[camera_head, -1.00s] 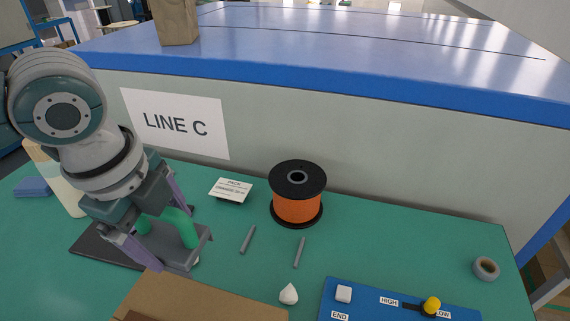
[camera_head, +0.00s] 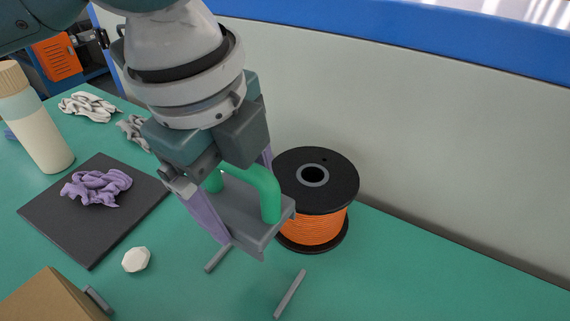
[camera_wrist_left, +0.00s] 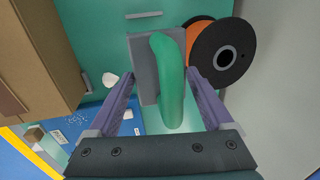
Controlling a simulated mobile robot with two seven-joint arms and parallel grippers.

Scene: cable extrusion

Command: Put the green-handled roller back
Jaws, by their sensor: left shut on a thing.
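The green-handled roller (camera_head: 268,197) has a thick green arched handle on a flat grey base. My left gripper (camera_head: 240,195) is shut on it, with a purple finger on either side. In the head view the roller is in front of the left side of the orange spool (camera_head: 315,228) and overlaps it; I cannot tell whether they touch. In the left wrist view the green handle (camera_wrist_left: 168,80) lies between the fingers, with the spool (camera_wrist_left: 222,54) just right of it. My right gripper is out of view.
A dark mat (camera_head: 62,228) holds a crumpled purple lump (camera_head: 96,187). A capped bottle (camera_head: 35,125) stands at left. A cardboard box (camera_head: 52,300) is at front left. A white lump (camera_head: 136,259) and two grey rods lie on the green table, which is clear at right.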

